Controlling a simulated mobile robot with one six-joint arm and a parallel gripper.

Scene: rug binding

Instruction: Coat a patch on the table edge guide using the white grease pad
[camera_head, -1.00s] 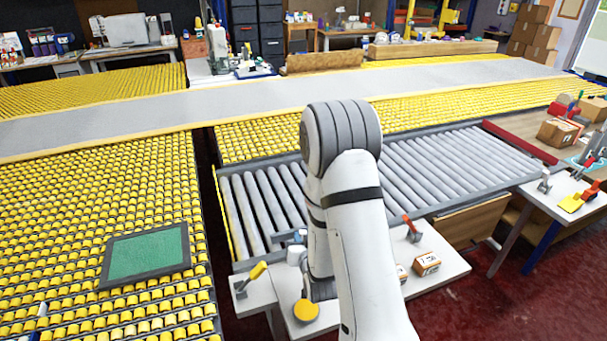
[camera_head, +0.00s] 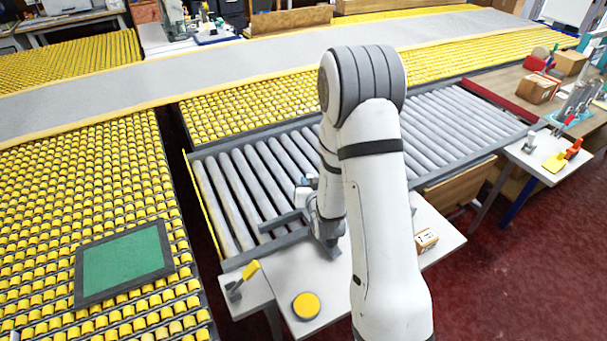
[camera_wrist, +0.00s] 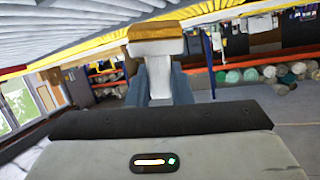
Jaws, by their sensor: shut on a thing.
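My gripper (camera_wrist: 160,90) is shut on the white grease pad (camera_wrist: 159,72) in the wrist view. Its white stem stands between my grey-blue fingers, with a wide tan-brown block at its far end. In the head view my gripper (camera_head: 308,203) is low beside the front left of the grey roller table, partly hidden by my arm. A small whitish part of the pad (camera_head: 303,193) seems to show there. I cannot tell for certain which part is the edge guide; a grey rail (camera_head: 262,249) runs along the roller table's front edge. Contact between pad and rail cannot be made out.
A white side table (camera_head: 270,310) in front bears a yellow disc (camera_head: 306,306), a yellow-handled clamp (camera_head: 241,279) and a small carton (camera_head: 426,240). A green framed panel (camera_head: 123,262) lies on the yellow rollers at left. Red floor is open at right.

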